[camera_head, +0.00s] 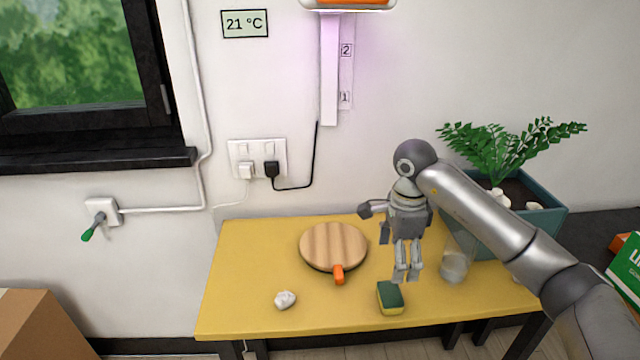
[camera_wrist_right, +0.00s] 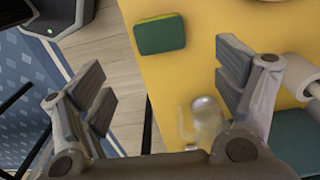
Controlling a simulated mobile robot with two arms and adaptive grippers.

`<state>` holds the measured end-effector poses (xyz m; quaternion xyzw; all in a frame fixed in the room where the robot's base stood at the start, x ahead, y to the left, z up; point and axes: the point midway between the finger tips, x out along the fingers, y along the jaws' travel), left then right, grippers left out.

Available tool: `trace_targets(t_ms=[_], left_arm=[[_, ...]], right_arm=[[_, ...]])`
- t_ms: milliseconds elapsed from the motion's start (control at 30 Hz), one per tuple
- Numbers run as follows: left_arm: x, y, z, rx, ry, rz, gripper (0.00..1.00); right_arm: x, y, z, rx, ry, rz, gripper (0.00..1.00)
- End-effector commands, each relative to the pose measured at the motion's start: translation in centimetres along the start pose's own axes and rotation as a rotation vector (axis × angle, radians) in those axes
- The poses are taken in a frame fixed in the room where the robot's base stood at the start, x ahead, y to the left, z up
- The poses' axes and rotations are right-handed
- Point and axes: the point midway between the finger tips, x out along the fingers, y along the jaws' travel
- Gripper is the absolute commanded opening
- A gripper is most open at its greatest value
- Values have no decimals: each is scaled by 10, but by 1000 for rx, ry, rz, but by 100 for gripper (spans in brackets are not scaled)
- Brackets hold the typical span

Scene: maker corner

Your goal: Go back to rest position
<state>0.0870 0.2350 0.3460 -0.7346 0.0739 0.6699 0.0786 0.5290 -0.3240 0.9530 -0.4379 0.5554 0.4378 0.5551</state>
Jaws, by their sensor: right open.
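My right gripper (camera_head: 407,272) reaches in from the right in the head view and hangs above the yellow table (camera_head: 245,262), pointing down. In the right wrist view its two fingers (camera_wrist_right: 165,90) are spread wide with nothing between them. A green and yellow sponge (camera_head: 390,298) lies on the table near its front edge, just below the fingertips in the head view; it also shows in the wrist view (camera_wrist_right: 160,35). A clear glass (camera_head: 454,266) stands right of the gripper. My left gripper is not in view.
A round wooden board (camera_head: 333,245) with an orange item (camera_head: 338,274) at its front edge lies left of the gripper. A crumpled white lump (camera_head: 285,299) lies front left. A teal planter (camera_head: 540,228) with a green plant stands at the back right. The table's left part is clear.

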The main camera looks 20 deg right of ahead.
Motion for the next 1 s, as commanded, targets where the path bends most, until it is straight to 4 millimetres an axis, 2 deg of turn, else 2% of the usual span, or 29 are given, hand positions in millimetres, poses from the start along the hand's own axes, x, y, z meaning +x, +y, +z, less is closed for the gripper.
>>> trace_targets(t_ms=[67, 167, 267, 400, 500, 633, 700, 800, 867, 1000], left_arm=[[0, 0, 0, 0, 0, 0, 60], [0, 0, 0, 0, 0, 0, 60], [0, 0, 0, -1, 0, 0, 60], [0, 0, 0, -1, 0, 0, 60], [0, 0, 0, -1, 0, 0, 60], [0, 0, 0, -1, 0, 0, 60], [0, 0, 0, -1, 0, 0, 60], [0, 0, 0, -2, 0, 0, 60], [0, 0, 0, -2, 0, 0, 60], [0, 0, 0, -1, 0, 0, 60]], right_arm=[[1, 0, 2, -2, -5, 0, 87], [8, 3, 19, -16, -63, -2, 87], [21, 12, 64, -41, -216, -3, 87], [25, 41, 157, -38, -571, 25, 87], [8, 65, 216, 17, -847, 76, 87], [-33, 90, 269, 152, -1194, 177, 87], [-59, 97, 285, 255, -1371, 243, 87], [-95, 98, 294, 437, -1607, 350, 87], [-114, 94, 291, 567, -1736, 420, 87], [-140, 72, 265, 925, -1991, 592, 87]])
